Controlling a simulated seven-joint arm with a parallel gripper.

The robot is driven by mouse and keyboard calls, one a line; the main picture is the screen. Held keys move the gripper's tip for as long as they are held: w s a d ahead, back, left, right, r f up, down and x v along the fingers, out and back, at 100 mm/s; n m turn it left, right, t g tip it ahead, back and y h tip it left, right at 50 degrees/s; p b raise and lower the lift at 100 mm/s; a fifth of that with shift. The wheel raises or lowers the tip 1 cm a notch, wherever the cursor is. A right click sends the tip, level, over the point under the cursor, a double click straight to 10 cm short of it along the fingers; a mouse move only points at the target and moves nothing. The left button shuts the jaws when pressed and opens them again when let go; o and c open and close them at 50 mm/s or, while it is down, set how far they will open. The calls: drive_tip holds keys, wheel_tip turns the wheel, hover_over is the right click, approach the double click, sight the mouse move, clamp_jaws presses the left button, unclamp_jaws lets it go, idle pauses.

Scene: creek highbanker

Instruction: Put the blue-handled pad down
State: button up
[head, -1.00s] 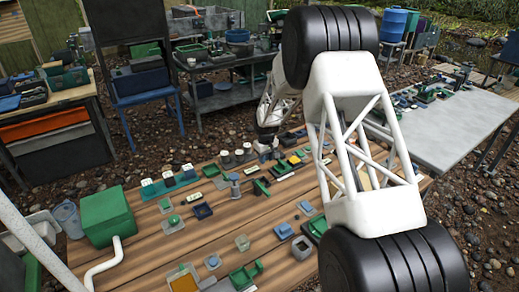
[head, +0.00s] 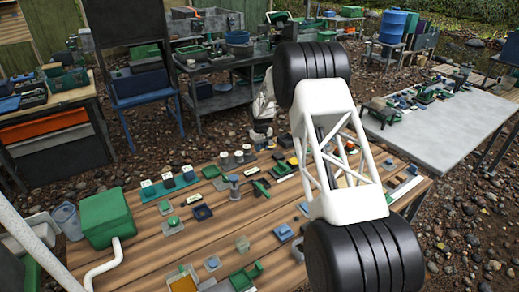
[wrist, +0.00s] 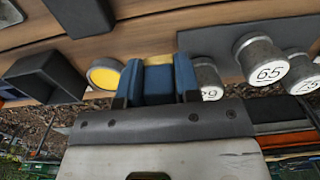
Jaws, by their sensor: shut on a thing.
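In the wrist view, my gripper (wrist: 157,98) is shut on the blue-handled pad (wrist: 158,84), a blue block with a yellow strip showing at its far side. The pad is between a round yellow-faced piece (wrist: 103,75) and several grey cylinders with numbered white faces, one marked 65 (wrist: 263,63). I cannot tell whether the pad touches the surface below. In the head view, my gripper (head: 263,140) is small and partly hidden at the back edge of the wooden table (head: 150,235), right of the white-topped cylinders (head: 239,156). The pad cannot be made out there.
Small green, blue and grey parts crowd the wooden table around my gripper. A green box (head: 107,217) with a white pipe stands at its left. A dark open box (wrist: 45,76) is close by in the wrist view. Bare planks show at the front left.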

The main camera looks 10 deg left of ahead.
drive_tip(key=shift+w+a+f, duration=0.1)
drive_tip(key=shift+w+a, duration=0.15)
drive_tip(key=shift+w, duration=0.4)
drive_tip(key=shift+w+a+f, duration=0.1)
drive_tip(key=shift+w+a, duration=0.2)
drive_tip(key=shift+w, duration=0.35)
drive_tip(key=shift+w+a, duration=0.25)
drive_tip(key=shift+w, duration=0.4)
drive_tip(key=shift+f, duration=1.75)
drive_tip(key=shift+f, duration=0.15)
drive_tip(key=o, duration=0.6)
drive_tip(key=shift+c, duration=0.2)
drive_tip(key=shift+r, duration=0.2)
wheel_tip(320, 180, up, 12)
